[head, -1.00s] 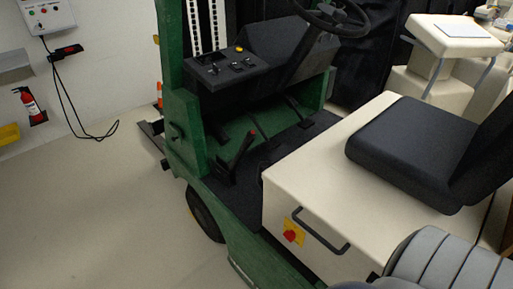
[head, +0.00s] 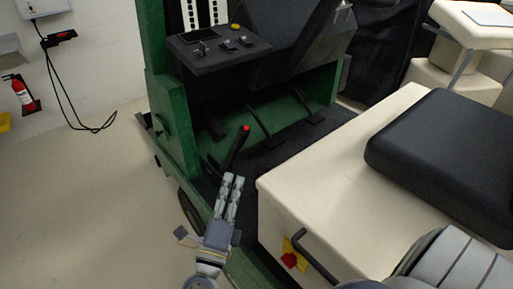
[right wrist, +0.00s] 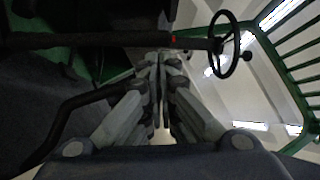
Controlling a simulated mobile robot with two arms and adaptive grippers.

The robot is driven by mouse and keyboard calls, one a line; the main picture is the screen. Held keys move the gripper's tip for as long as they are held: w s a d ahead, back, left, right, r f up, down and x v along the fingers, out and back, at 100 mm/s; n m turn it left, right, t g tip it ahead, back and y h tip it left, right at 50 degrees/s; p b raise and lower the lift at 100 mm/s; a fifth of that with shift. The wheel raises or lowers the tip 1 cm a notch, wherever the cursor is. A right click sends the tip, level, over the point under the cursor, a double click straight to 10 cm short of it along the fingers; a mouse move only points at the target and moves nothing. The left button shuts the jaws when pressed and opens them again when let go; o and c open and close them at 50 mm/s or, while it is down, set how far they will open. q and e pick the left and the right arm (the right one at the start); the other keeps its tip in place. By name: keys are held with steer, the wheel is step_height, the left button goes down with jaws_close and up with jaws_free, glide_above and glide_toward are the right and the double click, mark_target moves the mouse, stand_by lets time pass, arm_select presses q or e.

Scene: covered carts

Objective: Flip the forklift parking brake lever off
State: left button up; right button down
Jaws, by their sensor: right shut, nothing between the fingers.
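The parking brake lever (head: 234,150) is a black stick with a red tip, on the floor of the green forklift (head: 172,120) at the near side. It leans up and to the right. My right gripper (head: 233,179) is shut and empty, its fingers pointing up the picture just below the lever. Whether they touch it I cannot tell. In the right wrist view the shut fingers (right wrist: 160,60) point ahead, and a small red spot shows just beyond their tips, perhaps the lever's tip. My left gripper is not in view.
A cream housing (head: 330,165) with a black seat (head: 445,150), a dark grab handle (head: 318,258) and a red knob (head: 290,260) stands right of my gripper. The dashboard (head: 215,50) is above the lever. The steering wheel (right wrist: 230,45) shows in the right wrist view. Floor at left is clear.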

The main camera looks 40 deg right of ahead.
steer(key=w+d+r+m+g+h+p, duration=0.1)
steer(key=w+d+r+m+p, duration=0.1)
steer(key=w+d, duration=0.3)
steer(key=shift+d+r+g+p, duration=0.3)
steer(key=shift+d+r+p, duration=0.35)
steer(key=shift+d, duration=1.3)
steer(key=shift+r, duration=0.15)
